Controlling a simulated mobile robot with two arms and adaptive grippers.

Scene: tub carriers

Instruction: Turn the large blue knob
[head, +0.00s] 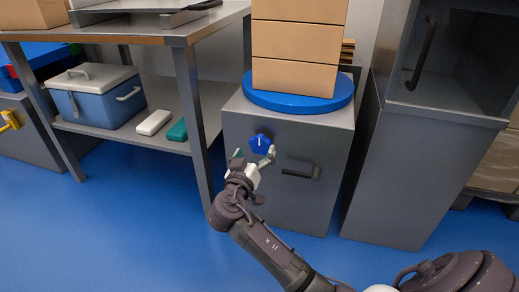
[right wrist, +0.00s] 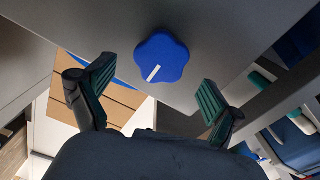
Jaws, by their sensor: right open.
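The large blue knob (head: 260,142) is on the front of the grey cabinet (head: 240,185), near its top, left of the dark handle. It has a lobed rim and a white pointer line that looks roughly upright in the head view. My right gripper (head: 253,160) is just in front of the knob. In the right wrist view the knob (right wrist: 161,60) shows between the two green-padded fingers of my open right gripper (right wrist: 155,84), with clear gaps on both sides, so neither finger touches it there. My left gripper is not in view.
A blue round turntable (head: 290,104) bearing cardboard boxes (head: 295,45) stands on the cabinet top. A dark handle (head: 300,172) sticks out right of the knob. A table leg (head: 190,110) stands close on the left. A tall grey cabinet (head: 405,160) stands on the right.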

